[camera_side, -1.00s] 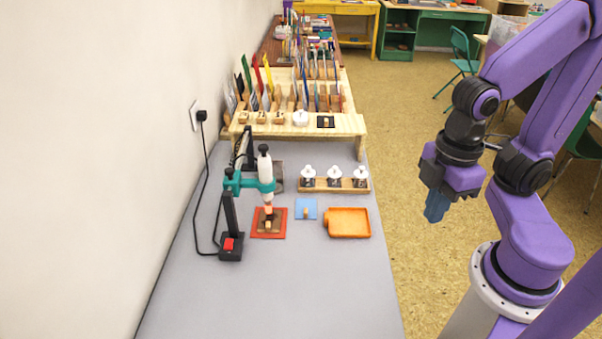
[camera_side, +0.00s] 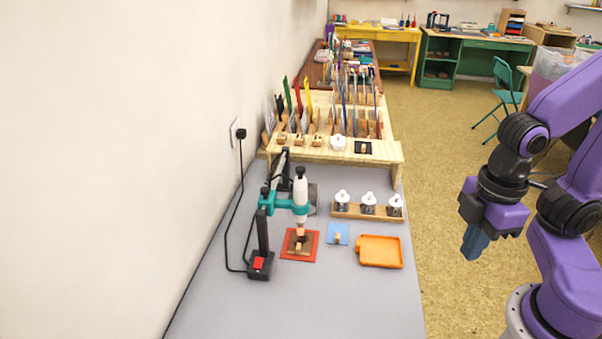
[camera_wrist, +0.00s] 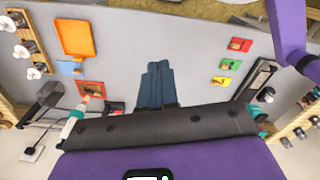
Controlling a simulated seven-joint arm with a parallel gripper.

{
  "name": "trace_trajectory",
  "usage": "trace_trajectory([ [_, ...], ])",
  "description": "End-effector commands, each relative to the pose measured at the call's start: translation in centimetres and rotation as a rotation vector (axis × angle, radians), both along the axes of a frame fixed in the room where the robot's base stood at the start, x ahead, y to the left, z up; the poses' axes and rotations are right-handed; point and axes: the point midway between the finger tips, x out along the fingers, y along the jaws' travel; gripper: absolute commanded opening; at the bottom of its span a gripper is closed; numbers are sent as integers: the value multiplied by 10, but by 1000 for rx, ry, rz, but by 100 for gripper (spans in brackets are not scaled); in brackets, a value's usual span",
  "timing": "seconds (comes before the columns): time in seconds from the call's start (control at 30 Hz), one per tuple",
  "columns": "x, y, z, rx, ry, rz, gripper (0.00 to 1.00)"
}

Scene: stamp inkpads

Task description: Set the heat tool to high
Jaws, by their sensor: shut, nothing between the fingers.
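The heat tool (camera_side: 300,188) stands upright with a white handle and dark top, held in a teal clamp (camera_side: 279,205) on a black post. Its copper-coloured tip is just above a brown plate on a red square (camera_side: 314,255); whether they touch is unclear. The post's black base carries a red switch (camera_side: 258,263), whose setting I cannot read. My gripper (camera_side: 470,252) is shut and empty, off the table's right side over the floor. Its blue fingers (camera_wrist: 156,70) point away from the wrist camera.
An orange tray (camera_side: 380,263), a blue square (camera_side: 338,231) and a wooden rack with white-topped bottles (camera_side: 368,214) lie right of the tool. A wooden organiser (camera_side: 330,152) stands behind. A cord runs to the wall plug (camera_side: 240,135).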

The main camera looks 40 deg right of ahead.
Motion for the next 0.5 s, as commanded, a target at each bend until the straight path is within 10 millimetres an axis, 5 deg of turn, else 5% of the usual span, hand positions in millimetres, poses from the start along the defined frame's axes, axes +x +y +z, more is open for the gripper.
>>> trace_trajectory([
  [0.3, 0, 0, 0, 0, 0, 0, 0],
  [0.43, 1, 4, -2, 13, 3, -9, 42],
  [0.5, 3, 14, -6, 41, 6, -27, 47],
])
